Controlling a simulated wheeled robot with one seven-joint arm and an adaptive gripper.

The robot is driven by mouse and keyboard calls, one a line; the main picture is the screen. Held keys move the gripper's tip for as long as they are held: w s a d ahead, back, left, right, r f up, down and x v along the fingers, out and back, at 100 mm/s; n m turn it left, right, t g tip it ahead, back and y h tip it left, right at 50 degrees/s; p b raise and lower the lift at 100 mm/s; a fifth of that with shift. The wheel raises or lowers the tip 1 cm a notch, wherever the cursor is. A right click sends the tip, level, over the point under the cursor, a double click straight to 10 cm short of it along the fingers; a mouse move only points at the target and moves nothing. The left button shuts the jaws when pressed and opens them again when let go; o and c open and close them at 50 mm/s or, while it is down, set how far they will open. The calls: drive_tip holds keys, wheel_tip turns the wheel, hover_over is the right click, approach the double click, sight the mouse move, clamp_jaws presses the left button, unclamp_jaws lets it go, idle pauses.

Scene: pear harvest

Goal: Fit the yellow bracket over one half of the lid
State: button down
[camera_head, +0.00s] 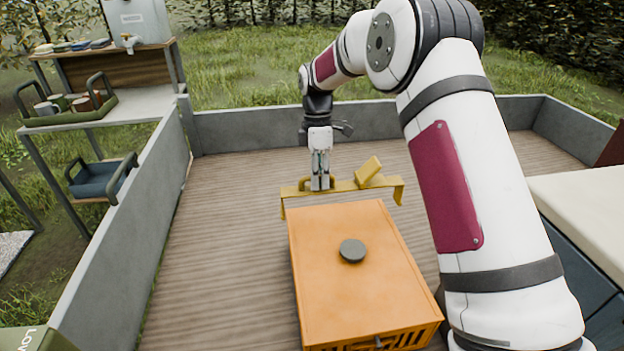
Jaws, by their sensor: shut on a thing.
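The yellow bracket (342,186) is a long bar with down-turned ends and a block standing on its right part. My gripper (320,186) points down and is shut on the bracket, left of its middle. The bracket shows just beyond the far edge of the orange lid (325,245). The lid lies flat on an orange crate (400,337) and has a round dark knob (352,250) near its middle. I cannot tell the height of the bracket above the lid or the floor.
Low grey walls (250,122) border the wooden floor. A shelf stand with a green tray (70,118) and a blue tray (100,178) stands outside on the left. A cream-topped bench (590,205) is at the right. The floor left of the crate is clear.

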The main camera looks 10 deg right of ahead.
drive_tip(key=shift+f, duration=1.55)
drive_tip(key=shift+f+b, duration=0.95)
drive_tip(key=shift+f, duration=1.6)
drive_tip(key=shift+f+b, duration=1.1)
drive_tip(key=shift+f, duration=0.85)
drive_tip(key=c, duration=1.6)
unclamp_jaws()
drive_tip(key=shift+o, duration=0.2)
drive_tip(key=shift+r, duration=0.1)
